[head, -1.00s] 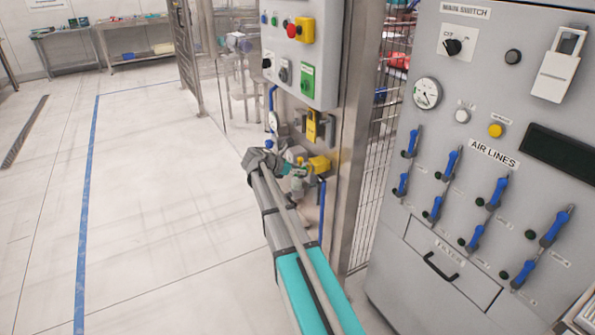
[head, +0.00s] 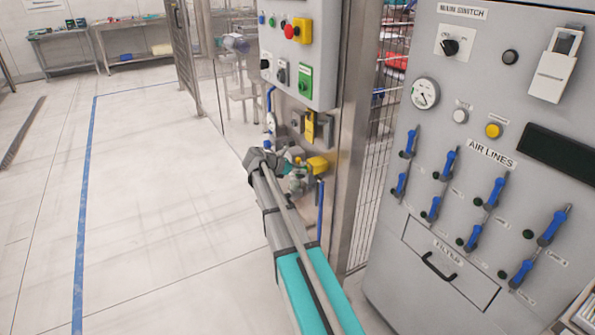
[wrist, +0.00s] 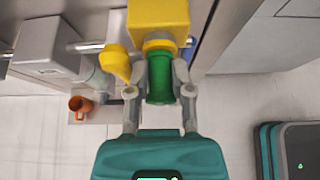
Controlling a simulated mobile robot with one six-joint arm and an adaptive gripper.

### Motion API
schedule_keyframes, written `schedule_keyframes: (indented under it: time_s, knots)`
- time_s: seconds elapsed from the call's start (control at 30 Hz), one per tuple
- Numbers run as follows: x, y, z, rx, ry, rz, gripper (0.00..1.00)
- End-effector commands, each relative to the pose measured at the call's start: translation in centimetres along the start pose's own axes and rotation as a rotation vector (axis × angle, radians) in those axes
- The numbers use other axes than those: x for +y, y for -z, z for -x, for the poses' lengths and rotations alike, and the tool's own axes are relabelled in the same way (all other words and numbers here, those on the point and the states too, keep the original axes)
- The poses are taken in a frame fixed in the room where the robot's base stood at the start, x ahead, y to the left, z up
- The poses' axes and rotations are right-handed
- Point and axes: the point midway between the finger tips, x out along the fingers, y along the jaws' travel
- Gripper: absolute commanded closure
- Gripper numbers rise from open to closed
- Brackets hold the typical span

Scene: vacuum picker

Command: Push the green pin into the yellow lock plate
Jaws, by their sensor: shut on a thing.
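The green pin (wrist: 160,80) is between the fingers of my gripper (wrist: 160,88) in the wrist view, and the fingers are shut on it. Its far end meets a round yellow collar on the yellow lock plate (wrist: 158,14). How deep the pin sits in the plate is hidden. In the head view my gripper (head: 293,170) is at the panel post, beside a yellow block (head: 318,165). The pin is too small and covered to make out clearly there.
A yellow knob (wrist: 116,64) stands close left of the pin, by a grey box (wrist: 50,45). An orange cup-like thing (wrist: 80,105) lies lower left. A button panel (head: 297,50) hangs above my gripper. A grey air-line cabinet (head: 440,170) stands right. The floor at left is clear.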

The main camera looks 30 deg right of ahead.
Motion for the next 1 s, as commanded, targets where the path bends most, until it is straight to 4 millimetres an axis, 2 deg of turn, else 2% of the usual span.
schedule_keyframes:
  time_s: [0.03, 0.2, 0.23, 0.77, 1.0]
  knots:
    - [0.00, -0.05, -0.06, -0.001, 0.000, 0.000, 0.65]
    - [0.01, -0.04, -0.05, -0.001, 0.000, 0.000, 0.34]
    - [0.02, -0.04, -0.04, -0.001, 0.000, 0.000, 0.31]
    - [0.08, -0.03, -0.02, -0.001, -0.001, 0.000, 0.31]
    - [0.06, -0.11, 0.63, -0.001, -0.001, 0.000, 0.31]
